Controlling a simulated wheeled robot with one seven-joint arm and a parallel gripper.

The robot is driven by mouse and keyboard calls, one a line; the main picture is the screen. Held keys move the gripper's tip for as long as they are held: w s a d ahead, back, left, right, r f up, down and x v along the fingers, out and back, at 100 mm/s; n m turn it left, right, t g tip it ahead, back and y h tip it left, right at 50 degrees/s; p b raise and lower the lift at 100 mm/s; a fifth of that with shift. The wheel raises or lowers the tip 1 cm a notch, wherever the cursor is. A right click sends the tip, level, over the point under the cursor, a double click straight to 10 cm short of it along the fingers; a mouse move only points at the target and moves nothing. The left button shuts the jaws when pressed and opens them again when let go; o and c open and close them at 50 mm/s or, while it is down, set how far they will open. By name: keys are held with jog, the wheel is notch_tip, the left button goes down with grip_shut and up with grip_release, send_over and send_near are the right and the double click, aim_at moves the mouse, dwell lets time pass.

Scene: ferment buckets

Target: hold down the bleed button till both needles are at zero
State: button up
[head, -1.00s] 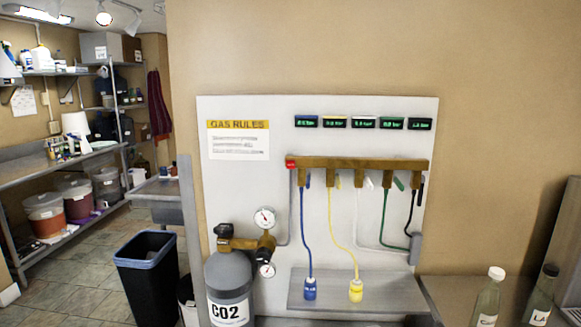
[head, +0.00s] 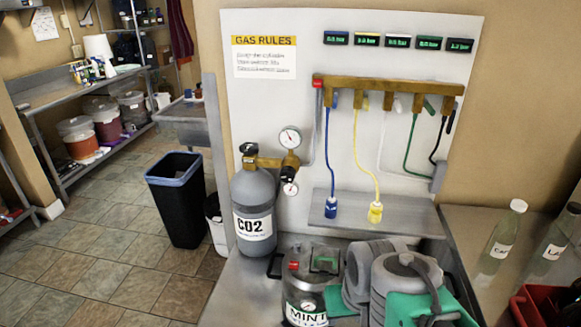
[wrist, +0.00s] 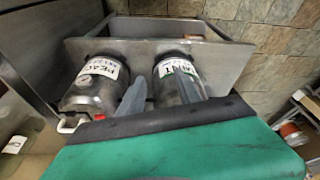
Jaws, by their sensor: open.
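Two round white gauges, an upper (head: 290,138) and a lower one (head: 290,188), sit on the brass regulator of the grey CO2 cylinder (head: 254,190). Their needles are too small to read. A red piece (head: 318,83) sits at the left end of the brass manifold (head: 385,90); I cannot tell whether it is the bleed button. My arm (head: 395,275) is folded low in front of the panel in the head view, gripper tips not visible there. In the wrist view my gripper (wrist: 160,95) is open, its grey fingers apart and pointing toward two kegs; contact is unclear.
A MINT keg (head: 306,300) stands below the cylinder; a PEAC-labelled keg (wrist: 92,85) is beside it in the wrist view. Blue and yellow hose ends hang over a metal shelf (head: 400,222). Bottles (head: 502,240) and a red crate (head: 545,305) are at right. A black bin (head: 178,205) is at left.

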grip_shut()
dwell(1.1)
